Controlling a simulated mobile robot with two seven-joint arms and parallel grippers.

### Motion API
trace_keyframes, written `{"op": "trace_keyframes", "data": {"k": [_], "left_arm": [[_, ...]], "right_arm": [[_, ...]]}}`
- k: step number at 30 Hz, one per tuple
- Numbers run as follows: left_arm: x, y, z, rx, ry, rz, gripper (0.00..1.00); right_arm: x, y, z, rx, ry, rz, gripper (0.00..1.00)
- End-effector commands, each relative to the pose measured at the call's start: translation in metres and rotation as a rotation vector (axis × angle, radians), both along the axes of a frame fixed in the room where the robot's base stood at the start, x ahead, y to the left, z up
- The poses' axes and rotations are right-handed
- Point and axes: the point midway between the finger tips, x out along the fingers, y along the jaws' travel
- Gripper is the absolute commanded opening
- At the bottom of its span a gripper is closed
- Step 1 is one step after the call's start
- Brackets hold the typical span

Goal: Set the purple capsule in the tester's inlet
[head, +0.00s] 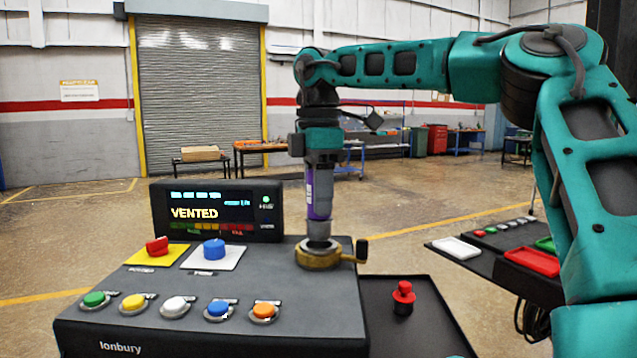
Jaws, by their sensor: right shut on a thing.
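The purple capsule (319,203) is upright, with a grey lower part, over the top of the tester (225,335). My right gripper (321,170) points straight down and is shut on the upper part of the capsule. The brass inlet (317,260), a ring with a side lever, is directly under the capsule. The grey lower end meets the inlet's mouth in the picture; I cannot tell how deep it sits. My left gripper is not in view.
The tester's display (218,211) reads VENTED. A red knob (157,246), a blue knob (213,249) and several coloured buttons are left of the inlet. A dark tray (425,325) with a red push-button (403,293) lies to the right. Another panel (495,255) stands farther right.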

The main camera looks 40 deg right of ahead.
Motion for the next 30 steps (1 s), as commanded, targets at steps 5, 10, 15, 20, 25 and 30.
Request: {"op": "trace_keyframes", "data": {"k": [5,10,15,20,25,30], "left_arm": [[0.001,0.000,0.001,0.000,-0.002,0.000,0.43],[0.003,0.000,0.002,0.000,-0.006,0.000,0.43],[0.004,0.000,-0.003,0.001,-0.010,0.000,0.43],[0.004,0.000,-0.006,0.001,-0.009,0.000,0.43],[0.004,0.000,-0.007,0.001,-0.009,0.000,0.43],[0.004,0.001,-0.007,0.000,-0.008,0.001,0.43]], "right_arm": [[0.000,0.000,-0.011,0.001,0.000,0.000,0.00],[0.000,0.000,-0.021,0.001,0.000,0.001,0.00],[0.000,0.000,-0.031,-0.001,-0.002,0.000,0.00],[0.000,0.000,-0.035,0.000,-0.001,0.000,0.00],[0.000,0.000,-0.037,0.000,-0.002,0.000,0.00],[0.000,0.000,-0.037,0.000,-0.002,0.000,0.00]]}}
